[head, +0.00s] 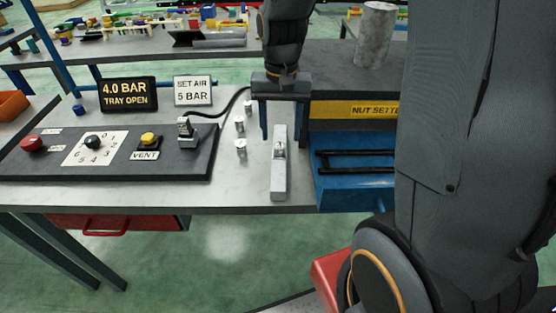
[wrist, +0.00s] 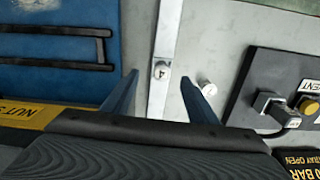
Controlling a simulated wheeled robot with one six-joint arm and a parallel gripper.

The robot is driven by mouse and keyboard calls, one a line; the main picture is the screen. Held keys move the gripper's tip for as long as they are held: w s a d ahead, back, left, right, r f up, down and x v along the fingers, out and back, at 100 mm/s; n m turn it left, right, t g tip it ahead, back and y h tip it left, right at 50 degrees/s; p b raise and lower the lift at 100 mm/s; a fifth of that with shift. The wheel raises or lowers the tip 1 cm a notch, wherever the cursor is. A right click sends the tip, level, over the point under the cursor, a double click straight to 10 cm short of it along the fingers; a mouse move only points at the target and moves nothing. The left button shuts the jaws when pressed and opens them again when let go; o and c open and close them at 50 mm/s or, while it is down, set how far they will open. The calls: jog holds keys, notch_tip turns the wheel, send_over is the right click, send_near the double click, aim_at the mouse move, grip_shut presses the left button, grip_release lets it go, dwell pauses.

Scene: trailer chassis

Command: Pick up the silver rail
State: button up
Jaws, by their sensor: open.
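The silver rail (head: 278,183) is a long flat bar with a small raised round fitting near its middle. It lies on the grey bench top, left of the blue tray. In the wrist view the rail (wrist: 167,35) runs lengthwise between the two blue fingers. My gripper (head: 284,136) is open above the far end of the rail, with nothing in its jaws. In the wrist view my gripper (wrist: 159,77) has one finger on each side of the rail, apart from it.
Several small silver fittings (head: 240,148) stand just left of the rail. A dark control panel (head: 185,160) with a cabled plug is further left. The blue tray (head: 350,184) with black bars and the nut-setter unit (head: 350,82) are close on the right. A grey cylinder (head: 374,35) stands on top.

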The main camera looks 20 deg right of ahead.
aim_at(279, 146)
jog(key=shift+a+f+p, duration=0.15)
jog(key=shift+f+p, duration=1)
jog(key=shift+f, duration=2.25)
jog(key=shift+c, duration=0.3)
grip_shut()
